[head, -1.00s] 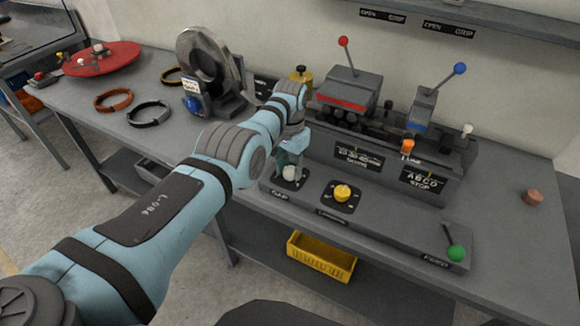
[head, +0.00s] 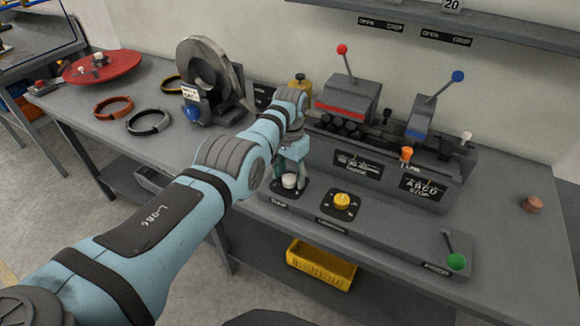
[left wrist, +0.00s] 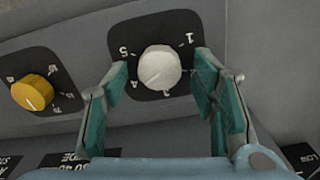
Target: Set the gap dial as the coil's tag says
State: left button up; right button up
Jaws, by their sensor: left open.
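The gap dial is a white round knob (head: 289,181) on a black plate at the left end of the front panel. In the left wrist view the knob (left wrist: 158,66) sits among the numbers 1 to 5. Its pointer mark faces the lower left of that picture. My left gripper (left wrist: 158,84) is open, with one finger on each side of the knob; I cannot tell whether they touch it. The gripper (head: 290,167) comes down from above in the head view. A pale tag (head: 190,92) hangs by the grey coil (head: 208,66); its writing is too small to read.
A yellow knob (head: 342,201) sits right of the gap dial, and a lever with a green ball (head: 456,261) farther right. Red-ball (head: 342,49) and blue-ball (head: 458,76) levers stand behind. A yellow bin (head: 321,264) is below. The bench's right end is mostly clear.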

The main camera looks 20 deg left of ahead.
aim_at(290, 178)
pick_arm(q)
notch_tip(290, 178, up, 12)
jog(key=shift+f, duration=0.15)
dwell(0.3)
